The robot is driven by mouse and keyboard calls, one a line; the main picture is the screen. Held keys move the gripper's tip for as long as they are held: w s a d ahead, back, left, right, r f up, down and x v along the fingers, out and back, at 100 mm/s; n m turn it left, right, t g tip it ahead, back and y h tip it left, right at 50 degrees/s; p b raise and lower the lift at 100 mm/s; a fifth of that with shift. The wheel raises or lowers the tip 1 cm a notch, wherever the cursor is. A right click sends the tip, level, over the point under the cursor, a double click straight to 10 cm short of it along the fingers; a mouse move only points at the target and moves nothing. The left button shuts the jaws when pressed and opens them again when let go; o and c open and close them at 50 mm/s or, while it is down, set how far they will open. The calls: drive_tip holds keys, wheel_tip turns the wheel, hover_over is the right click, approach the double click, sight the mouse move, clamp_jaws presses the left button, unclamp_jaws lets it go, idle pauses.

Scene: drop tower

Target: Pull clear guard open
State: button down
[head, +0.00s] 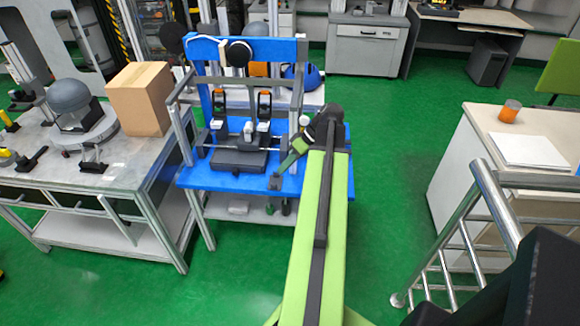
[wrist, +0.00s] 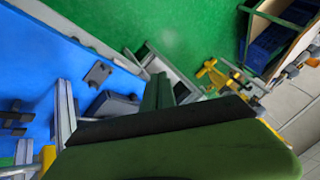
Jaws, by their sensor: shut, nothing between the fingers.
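The blue drop tower rig (head: 245,179) stands in the middle of the head view, with a dark test block (head: 238,160) and upright parts on its deck. Grey metal profiles (head: 183,128) frame it. I take these to be the clear guard's frame; the transparent panel itself is hard to make out. My gripper (head: 275,183) is small and dark at the rig's right front edge, below my folded wrist. It is shut and empty. Whether it touches the rig cannot be told. In the wrist view the rig's blue surface (wrist: 25,65) fills the left, and my green arm hides much of the lower middle.
A workbench (head: 120,165) with a cardboard box (head: 141,98) and a dark dome (head: 69,96) stands left. At right are a metal railing (head: 487,190) and a white-topped counter (head: 510,135) with an orange cup (head: 510,111). Green floor (head: 385,190) is free between rig and counter.

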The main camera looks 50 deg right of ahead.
drive_tip(key=w+a+f+b, duration=0.3)
drive_tip(key=a+f+b, duration=0.1)
drive_tip(key=a, duration=0.3)
drive_tip(key=shift+f, duration=0.75)
